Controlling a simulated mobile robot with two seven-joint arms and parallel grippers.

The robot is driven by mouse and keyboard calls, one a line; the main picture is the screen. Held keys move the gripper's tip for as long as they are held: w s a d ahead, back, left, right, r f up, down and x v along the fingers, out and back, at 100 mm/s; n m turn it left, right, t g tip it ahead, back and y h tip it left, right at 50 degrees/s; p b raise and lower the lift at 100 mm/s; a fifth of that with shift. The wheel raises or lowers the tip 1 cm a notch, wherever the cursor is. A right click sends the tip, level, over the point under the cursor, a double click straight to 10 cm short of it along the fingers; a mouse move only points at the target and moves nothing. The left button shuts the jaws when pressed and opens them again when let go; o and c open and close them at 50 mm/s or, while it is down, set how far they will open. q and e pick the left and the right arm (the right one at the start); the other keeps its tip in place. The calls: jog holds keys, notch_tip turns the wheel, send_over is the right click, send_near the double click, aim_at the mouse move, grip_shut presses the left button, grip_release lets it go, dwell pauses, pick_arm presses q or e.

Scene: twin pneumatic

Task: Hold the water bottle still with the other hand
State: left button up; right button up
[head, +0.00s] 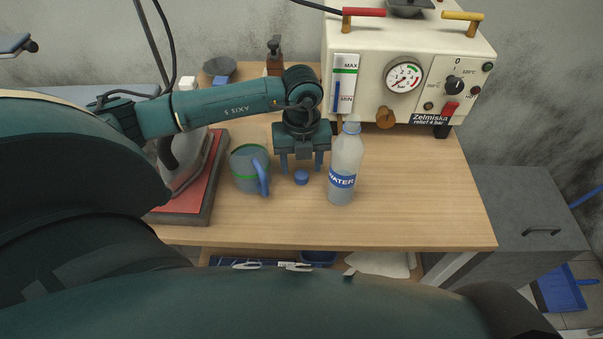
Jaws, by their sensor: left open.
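My right gripper is not in view.
A blue-grey mug (247,168) with a green stripe stands left of the gripper. An iron (190,165) rests on a red pad (193,200) further left. A cream machine (405,75) with a gauge stands behind the bottle. The table's right side (430,200) is clear.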

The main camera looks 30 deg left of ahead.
pick_arm(q)
jog(key=shift+f, duration=1.4)
jog(key=c, duration=1)
notch_tip(320, 180, up, 10)
jog(key=shift+r+b, duration=0.1)
jog(key=shift+b, duration=0.2)
jog(key=shift+c, duration=0.2)
